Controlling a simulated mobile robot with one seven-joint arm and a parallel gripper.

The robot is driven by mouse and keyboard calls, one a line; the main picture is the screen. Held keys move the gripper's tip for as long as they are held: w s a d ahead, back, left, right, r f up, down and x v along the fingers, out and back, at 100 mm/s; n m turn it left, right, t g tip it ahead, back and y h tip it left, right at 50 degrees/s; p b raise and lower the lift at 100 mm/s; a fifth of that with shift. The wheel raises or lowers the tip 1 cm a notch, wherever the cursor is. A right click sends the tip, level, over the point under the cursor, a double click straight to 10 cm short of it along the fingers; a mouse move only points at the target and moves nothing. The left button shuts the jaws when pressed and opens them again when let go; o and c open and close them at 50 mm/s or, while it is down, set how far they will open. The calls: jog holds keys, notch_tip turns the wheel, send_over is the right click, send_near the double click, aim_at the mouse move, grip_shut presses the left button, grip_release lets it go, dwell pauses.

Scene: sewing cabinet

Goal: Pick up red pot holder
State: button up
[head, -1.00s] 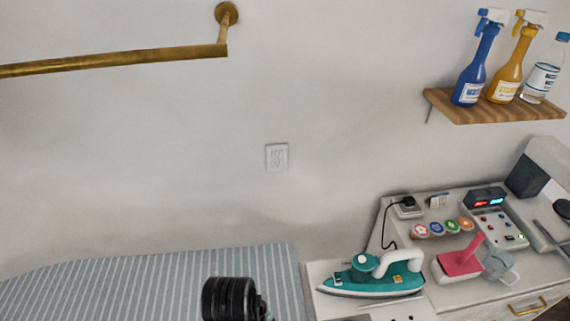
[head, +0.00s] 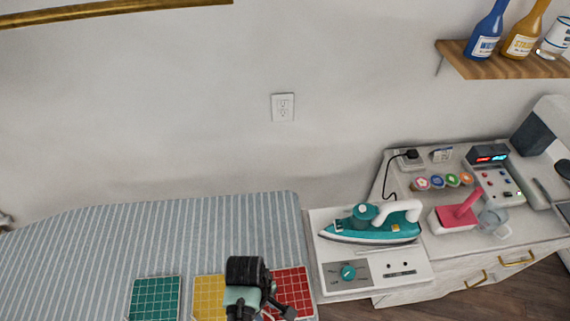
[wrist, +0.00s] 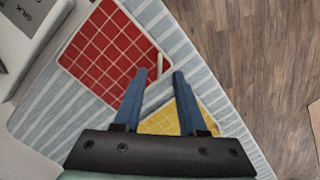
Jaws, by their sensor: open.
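The red pot holder (head: 294,284) with a white grid lies flat on the striped ironing board, at its right end in the head view. My arm partly covers its left side there. In the wrist view the red pot holder (wrist: 105,45) fills the upper left, with a small loop at its right edge. My gripper (wrist: 159,74) is open and empty, its two blue fingers apart. Its left fingertip overlaps the lower right edge of the red pot holder in the picture; the height above it is hard to tell.
A yellow pot holder (head: 207,292) and a green one (head: 154,299) lie to the left on the striped ironing board (head: 150,235). A teal iron (head: 370,224) stands on a white unit to the right. Wooden floor (wrist: 245,60) lies beyond the board's edge.

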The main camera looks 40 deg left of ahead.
jog(key=shift+d+f, duration=0.1)
jog(key=shift+f, duration=0.8)
grip_shut()
